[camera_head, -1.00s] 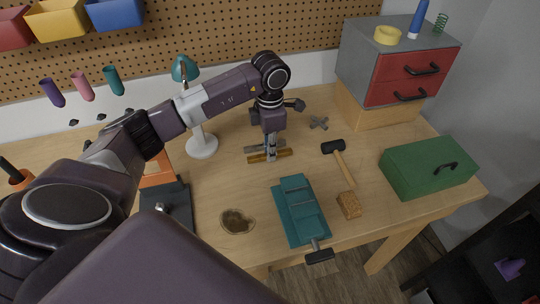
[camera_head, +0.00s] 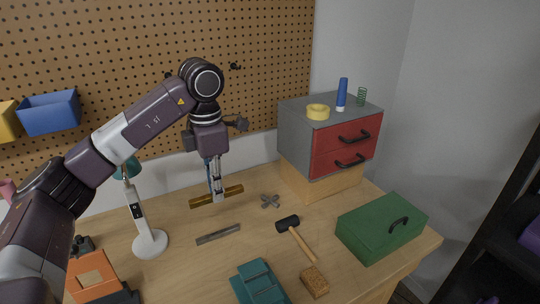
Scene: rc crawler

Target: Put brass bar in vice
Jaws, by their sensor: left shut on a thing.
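The brass bar (camera_head: 201,202) is a long golden bar held across the fingers of my left gripper (camera_head: 217,197), which is shut on it near its middle. The bar appears lifted above the table, roughly level, with both ends sticking out. The teal vice (camera_head: 258,282) is at the bottom of the view, in front of and to the right of the gripper; its near part is cut off by the picture edge. My right gripper is not in view.
A grey steel bar (camera_head: 218,234) lies on the table below the brass bar. A hammer (camera_head: 297,236), a cork-coloured block (camera_head: 314,281), a grey cross-shaped part (camera_head: 270,201) and a green toolbox (camera_head: 382,228) are to the right. A lamp (camera_head: 150,242) stands left.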

